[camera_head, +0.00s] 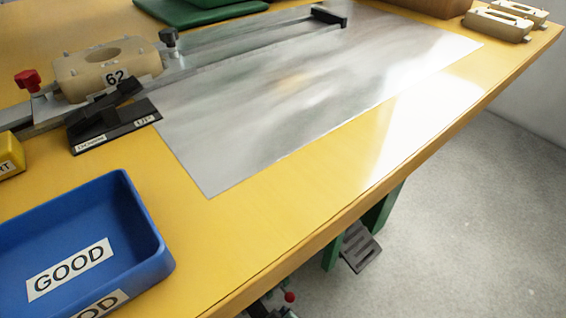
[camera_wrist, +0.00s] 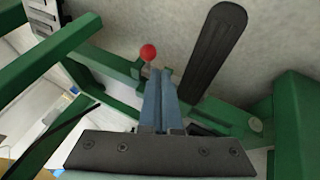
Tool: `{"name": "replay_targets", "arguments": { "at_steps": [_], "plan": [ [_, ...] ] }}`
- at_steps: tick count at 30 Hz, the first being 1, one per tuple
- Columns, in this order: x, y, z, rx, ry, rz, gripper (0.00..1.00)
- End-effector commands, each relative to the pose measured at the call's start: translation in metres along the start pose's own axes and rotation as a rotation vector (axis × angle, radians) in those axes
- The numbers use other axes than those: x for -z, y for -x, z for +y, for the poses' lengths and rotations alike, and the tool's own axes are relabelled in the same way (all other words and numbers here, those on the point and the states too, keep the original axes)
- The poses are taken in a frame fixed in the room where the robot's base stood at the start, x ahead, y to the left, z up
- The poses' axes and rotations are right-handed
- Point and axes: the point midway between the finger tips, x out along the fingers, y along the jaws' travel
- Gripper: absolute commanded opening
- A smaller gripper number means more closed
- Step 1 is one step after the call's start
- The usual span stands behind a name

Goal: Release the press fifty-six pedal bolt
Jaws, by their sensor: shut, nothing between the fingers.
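In the wrist view a bolt with a round red knob (camera_wrist: 148,52) stands upright on a green steel frame beside a long dark ribbed pedal (camera_wrist: 214,48). My gripper (camera_wrist: 158,76) is shut and empty, its blue-grey fingers pointing toward the knob. The fingertips lie just right of and below the knob in the picture; whether they touch its stem I cannot tell. In the head view a red knob (camera_head: 289,297) shows low beneath the table edge, with dark parts around it. No press number shows near the bolt.
Green frame bars (camera_wrist: 75,48) flank my gripper on the left, and a green post (camera_wrist: 296,115) on the right. A grey ribbed pedal (camera_head: 360,247) hangs under the yellow table (camera_head: 255,225). On top are a blue GOOD tray (camera_head: 150,225) and a block marked 62 (camera_head: 90,68).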

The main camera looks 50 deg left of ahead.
Motion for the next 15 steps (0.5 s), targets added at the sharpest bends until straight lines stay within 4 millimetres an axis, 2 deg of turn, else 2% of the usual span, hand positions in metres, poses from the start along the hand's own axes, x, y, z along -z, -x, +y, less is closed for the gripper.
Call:
{"name": "replay_targets", "arguments": {
  "at_steps": [1,6,15],
  "plan": [
    [-0.003,-0.016,-0.002,-0.001,0.002,0.000,0.00],
    [-0.002,-0.040,-0.001,-0.001,0.003,0.000,0.00],
    [0.000,-0.058,0.000,-0.001,0.002,0.000,0.00]
  ]
}}
